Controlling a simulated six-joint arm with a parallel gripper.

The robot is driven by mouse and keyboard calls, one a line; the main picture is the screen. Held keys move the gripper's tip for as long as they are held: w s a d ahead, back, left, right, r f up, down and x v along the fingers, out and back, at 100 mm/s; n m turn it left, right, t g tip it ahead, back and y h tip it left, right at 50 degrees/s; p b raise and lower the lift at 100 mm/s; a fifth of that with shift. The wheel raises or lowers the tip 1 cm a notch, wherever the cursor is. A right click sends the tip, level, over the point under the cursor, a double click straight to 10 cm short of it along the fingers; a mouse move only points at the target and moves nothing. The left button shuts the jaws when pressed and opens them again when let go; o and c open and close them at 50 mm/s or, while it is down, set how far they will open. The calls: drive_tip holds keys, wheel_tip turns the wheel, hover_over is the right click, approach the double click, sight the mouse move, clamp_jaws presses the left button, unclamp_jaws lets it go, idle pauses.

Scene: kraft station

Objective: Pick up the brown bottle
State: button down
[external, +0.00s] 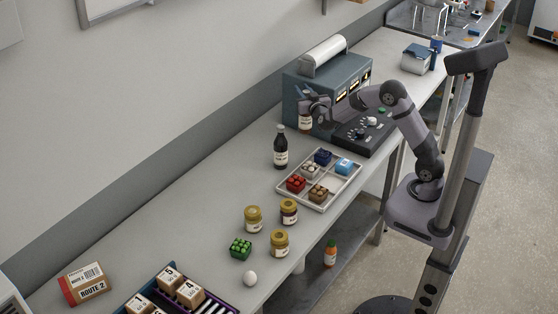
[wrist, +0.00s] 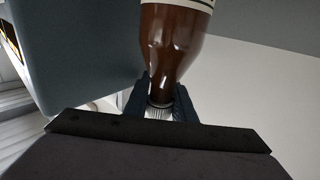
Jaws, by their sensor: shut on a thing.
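The brown bottle (wrist: 172,42) fills the upper middle of the wrist view, its capped neck between the dark fingers of my gripper (wrist: 160,103). My gripper is shut on it at the neck. In the external view the bottle (external: 305,122) hangs below my gripper (external: 306,106), in front of the blue-grey machine, with a pale label showing. Its upper part is hidden by my gripper. I cannot tell whether its base touches the bench.
The blue-grey machine (external: 298,88) stands close by. A dark bottle (external: 280,150) stands to the left, near a white tray (external: 348,187) of small punnets. Several jars, including one with a yellow lid (external: 253,217), stand further forward. The bench's left back (external: 200,175) is clear.

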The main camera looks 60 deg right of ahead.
wheel_tip(320, 180, up, 11)
drive_tip(key=shift+r, duration=0.15)
idle(0.4)
